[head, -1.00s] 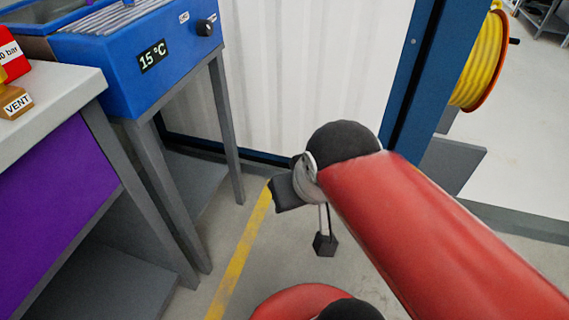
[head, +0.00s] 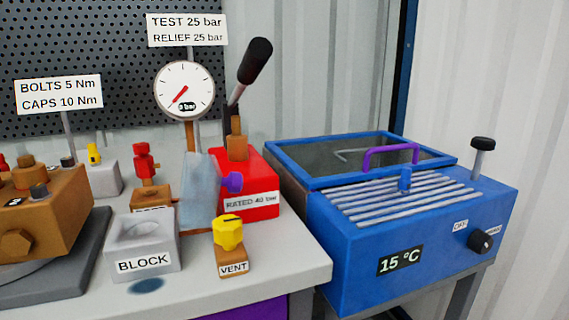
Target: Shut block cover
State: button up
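A grey box labelled BLOCK (head: 142,246) stands on the bench with a round recess in its open-looking top; no separate lid shows on it. To the right, the blue unit (head: 350,262) reads 15 °C. A blue rectangular frame around a dark grey interior (head: 325,155) forms its back part, with a purple handle (head: 391,150) over it. I cannot tell which part is the block cover. My gripper is not in view.
A yellow VENT knob (head: 229,235) stands at the bench's front. Behind it are a red RATED 40 bar pump (head: 258,188) with an upright lever (head: 251,68) and a gauge (head: 184,90). A brown block (head: 38,215) is at left. A black-topped post (head: 482,155) rises from the blue unit.

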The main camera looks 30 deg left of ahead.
aim_at(234, 183)
jog(key=i+l+u, duration=0.1)
jog(key=u, duration=0.35)
jog(key=i+l+u, duration=0.2)
jog(key=u, duration=0.25)
jog(key=i+l+u, duration=0.2)
jog(key=u, duration=1.65)
